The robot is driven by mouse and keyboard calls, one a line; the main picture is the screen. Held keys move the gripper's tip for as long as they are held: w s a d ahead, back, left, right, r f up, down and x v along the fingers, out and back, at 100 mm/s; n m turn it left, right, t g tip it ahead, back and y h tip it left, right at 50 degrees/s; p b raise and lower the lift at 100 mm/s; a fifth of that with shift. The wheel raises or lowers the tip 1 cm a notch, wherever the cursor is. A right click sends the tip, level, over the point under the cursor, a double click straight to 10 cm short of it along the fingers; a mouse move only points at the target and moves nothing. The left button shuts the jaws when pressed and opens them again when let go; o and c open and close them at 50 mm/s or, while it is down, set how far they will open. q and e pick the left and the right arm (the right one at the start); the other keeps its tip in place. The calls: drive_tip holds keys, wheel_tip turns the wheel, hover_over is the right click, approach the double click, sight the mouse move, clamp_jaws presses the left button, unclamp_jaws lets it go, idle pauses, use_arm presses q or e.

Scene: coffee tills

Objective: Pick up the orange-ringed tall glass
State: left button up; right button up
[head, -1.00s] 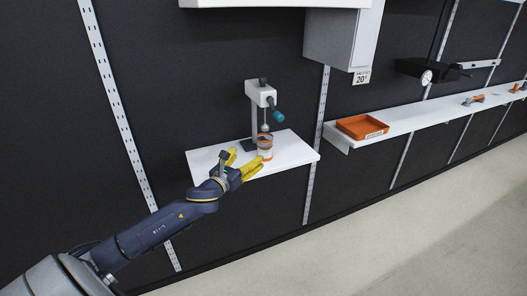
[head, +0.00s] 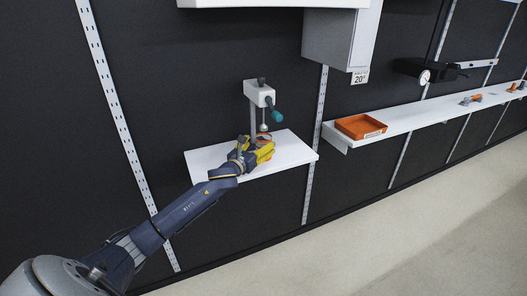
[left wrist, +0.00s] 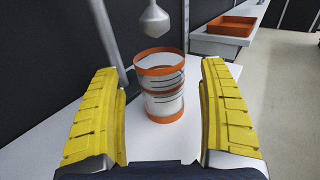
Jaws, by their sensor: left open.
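The orange-ringed tall glass (left wrist: 162,88) stands upright on a small white shelf (left wrist: 60,155). It has orange bands at its top and base and dark lines around its clear wall. My left gripper (left wrist: 163,100), with yellow fingers, is open, one finger on each side of the glass with visible gaps. In the head view the left gripper (head: 256,149) is at the glass and hides most of it; a bit of its orange rim (head: 264,137) shows. My right gripper is not in view.
A white dispenser (head: 259,94) on a post, with a teal handle, stands behind the glass; its metal tip (left wrist: 154,20) hangs just above the glass. An orange tray (head: 360,126) sits on the long shelf to the right. A white cabinet (head: 328,40) hangs above.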

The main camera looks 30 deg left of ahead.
sight(267, 136)
use_arm(q)
drive_tip(key=shift+w+a, duration=0.15)
drive_tip(key=shift+w, duration=2.1)
drive_tip(key=shift+c, duration=0.3)
drive_tip(key=c, duration=1.3)
drive_tip(key=shift+r, duration=0.1)
drive_tip(key=shift+c, duration=1.3)
drive_tip(key=shift+r, duration=0.1)
